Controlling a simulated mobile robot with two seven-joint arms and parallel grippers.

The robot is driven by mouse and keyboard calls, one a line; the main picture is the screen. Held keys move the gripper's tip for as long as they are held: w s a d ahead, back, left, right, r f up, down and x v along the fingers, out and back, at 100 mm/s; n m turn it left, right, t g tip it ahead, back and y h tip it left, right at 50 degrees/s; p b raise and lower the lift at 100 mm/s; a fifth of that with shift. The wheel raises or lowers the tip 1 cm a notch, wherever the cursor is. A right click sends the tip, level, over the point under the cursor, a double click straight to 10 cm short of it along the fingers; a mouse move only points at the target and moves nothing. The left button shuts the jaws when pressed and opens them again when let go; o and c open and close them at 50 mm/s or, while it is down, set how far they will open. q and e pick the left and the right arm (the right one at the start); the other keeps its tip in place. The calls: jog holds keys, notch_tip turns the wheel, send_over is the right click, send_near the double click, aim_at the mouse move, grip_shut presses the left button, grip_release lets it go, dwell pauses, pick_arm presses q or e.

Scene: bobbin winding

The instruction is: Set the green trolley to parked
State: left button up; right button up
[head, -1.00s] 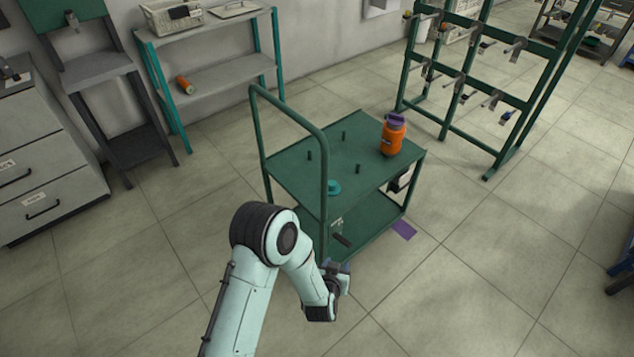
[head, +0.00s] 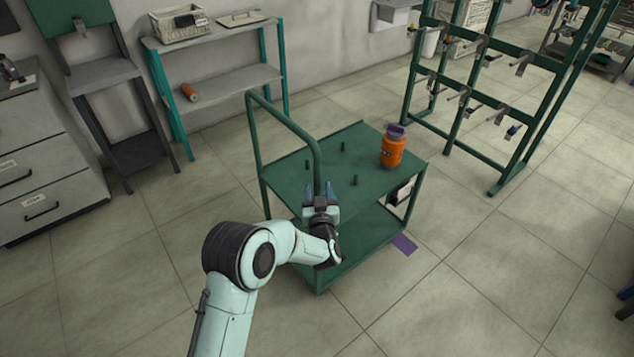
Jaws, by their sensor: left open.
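The green trolley (head: 368,178) stands on the tiled floor in the middle of the head view. Its tall tubular handle (head: 283,118) rises at its left end. Short pegs and an orange jar (head: 392,151) with a purple lid are on its top deck. My left gripper (head: 321,188) is open, with its fingers pointing up beside the near upright of the handle. I cannot tell whether the fingers straddle or touch the tube. The gripper and forearm hide part of the deck's near edge and the lower shelf. My right gripper is out of view.
A purple floor patch (head: 404,245) lies by the trolley's near right corner. A green rack with several hooks (head: 505,105) stands behind right. A shelf (head: 225,82) and grey drawers (head: 42,190) line the left. Floor at front right is clear.

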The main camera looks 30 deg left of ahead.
aim_at(317, 186)
pick_arm(q)
jog(key=shift+x, duration=1.8)
grip_shut()
